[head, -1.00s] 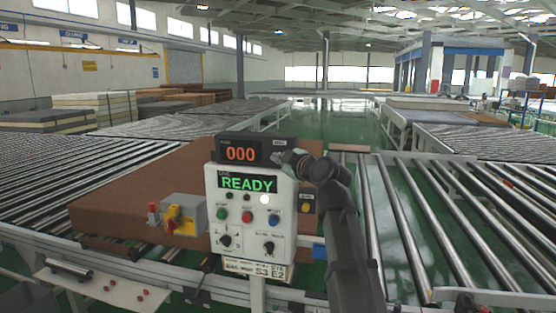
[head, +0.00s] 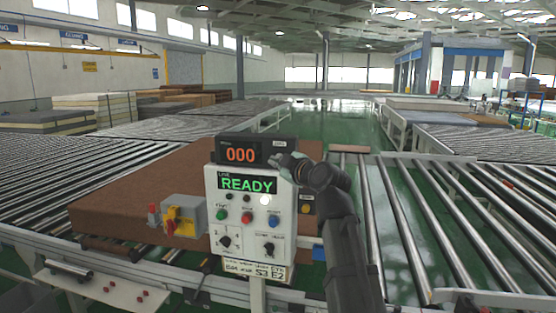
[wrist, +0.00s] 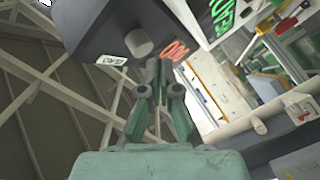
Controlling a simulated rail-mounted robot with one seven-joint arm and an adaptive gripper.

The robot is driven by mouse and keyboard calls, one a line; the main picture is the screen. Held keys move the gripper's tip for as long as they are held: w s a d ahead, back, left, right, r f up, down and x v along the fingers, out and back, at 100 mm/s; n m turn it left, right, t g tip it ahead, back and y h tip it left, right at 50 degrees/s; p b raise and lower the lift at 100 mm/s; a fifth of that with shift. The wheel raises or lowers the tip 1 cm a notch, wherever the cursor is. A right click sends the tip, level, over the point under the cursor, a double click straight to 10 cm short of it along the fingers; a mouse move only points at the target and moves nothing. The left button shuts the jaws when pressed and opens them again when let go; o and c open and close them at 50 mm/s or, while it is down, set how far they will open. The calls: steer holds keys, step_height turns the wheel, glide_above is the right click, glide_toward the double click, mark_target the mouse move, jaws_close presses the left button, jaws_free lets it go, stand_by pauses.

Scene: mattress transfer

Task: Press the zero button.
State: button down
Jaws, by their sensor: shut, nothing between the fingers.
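The counter unit (head: 255,151) sits on top of the control box and shows 000 in orange. Its small white label (head: 279,143) is at the upper right, too small to read. In the wrist view a round grey button (wrist: 139,43) stands out from the dark unit (wrist: 105,25), beside a white label (wrist: 111,60). My gripper (head: 277,160) is at the unit's right end, shut and empty. In the wrist view its fingertips (wrist: 160,66) are just below the button in the picture; I cannot tell whether they touch it.
The white control box (head: 250,205) shows READY in green and carries several buttons and knobs. A brown mattress (head: 130,190) lies on rollers behind it. A grey box with a yellow and red switch (head: 181,217) stands to the left. Bare rollers (head: 440,220) lie to the right.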

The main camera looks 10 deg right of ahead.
stand_by(0.3)
steer(key=s, duration=0.1)
steer(key=s+a, duration=0.1)
steer(key=s, duration=0.1)
steer(key=s+a, duration=0.1)
steer(key=shift+s+a+p, duration=0.15)
steer(key=shift+s+p, duration=0.1)
steer(key=shift+p, duration=0.05)
stand_by(0.7)
